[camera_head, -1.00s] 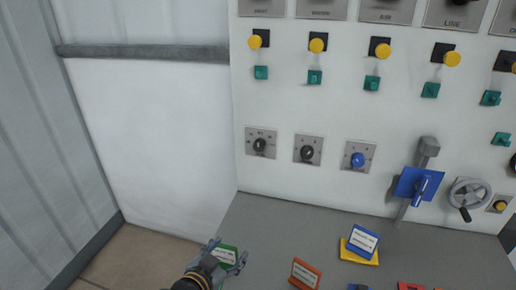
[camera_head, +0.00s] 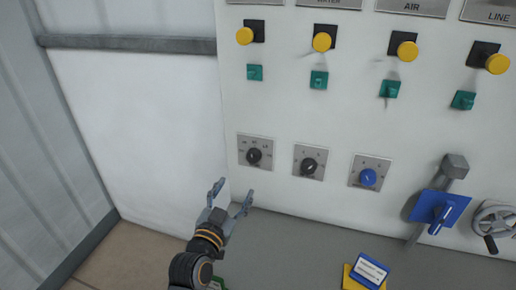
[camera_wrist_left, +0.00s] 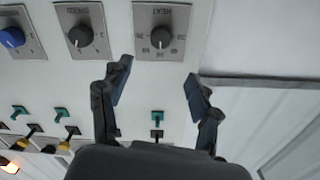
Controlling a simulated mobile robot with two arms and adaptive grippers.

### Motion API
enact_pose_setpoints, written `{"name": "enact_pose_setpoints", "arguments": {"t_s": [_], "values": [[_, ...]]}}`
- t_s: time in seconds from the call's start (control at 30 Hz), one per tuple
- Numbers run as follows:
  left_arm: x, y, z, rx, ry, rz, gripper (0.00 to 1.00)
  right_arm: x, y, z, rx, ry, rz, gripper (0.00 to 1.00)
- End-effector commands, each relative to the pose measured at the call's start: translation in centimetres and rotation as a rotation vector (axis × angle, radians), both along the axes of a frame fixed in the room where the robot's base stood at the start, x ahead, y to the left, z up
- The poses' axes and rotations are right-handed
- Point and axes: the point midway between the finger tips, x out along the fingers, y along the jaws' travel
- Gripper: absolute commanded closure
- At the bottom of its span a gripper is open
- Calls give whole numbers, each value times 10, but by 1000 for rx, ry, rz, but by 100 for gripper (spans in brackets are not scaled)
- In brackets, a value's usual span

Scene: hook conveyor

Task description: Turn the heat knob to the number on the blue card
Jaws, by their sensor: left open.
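The heat knob (camera_head: 254,156) is a black knob on a grey plate, leftmost in the lower row of dials on the white panel. In the left wrist view, where the panel appears upside down, its plate reads HEAT, and the knob (camera_wrist_left: 160,37) has numbers around it. My left gripper (camera_head: 232,192) is open and empty, just below and left of the knob; its fingers (camera_wrist_left: 157,75) are spread and apart from it. A blue card (camera_head: 370,270) with a white face stands on the grey ledge at the lower right; its text is too small to read. My right gripper is not in view.
To the right of the heat knob are a black speed knob (camera_head: 308,166) and a blue knob (camera_head: 368,177). A blue lever (camera_head: 438,212) and a handwheel (camera_head: 493,220) stick out further right. Yellow and green controls line the panel above.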

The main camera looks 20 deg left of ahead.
Motion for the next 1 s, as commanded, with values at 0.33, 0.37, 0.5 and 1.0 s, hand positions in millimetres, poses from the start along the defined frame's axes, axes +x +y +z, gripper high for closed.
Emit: {"name": "enact_pose_setpoints", "arguments": {"t_s": [0.33,0.37,0.5,1.0], "values": [[30,-1,2,0,0,0,37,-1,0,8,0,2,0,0],[36,-1,2,0,0,0,37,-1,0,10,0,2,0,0],[68,-2,2,-1,1,0,37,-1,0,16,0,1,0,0],[136,-4,-1,1,2,1,37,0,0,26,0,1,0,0]]}}
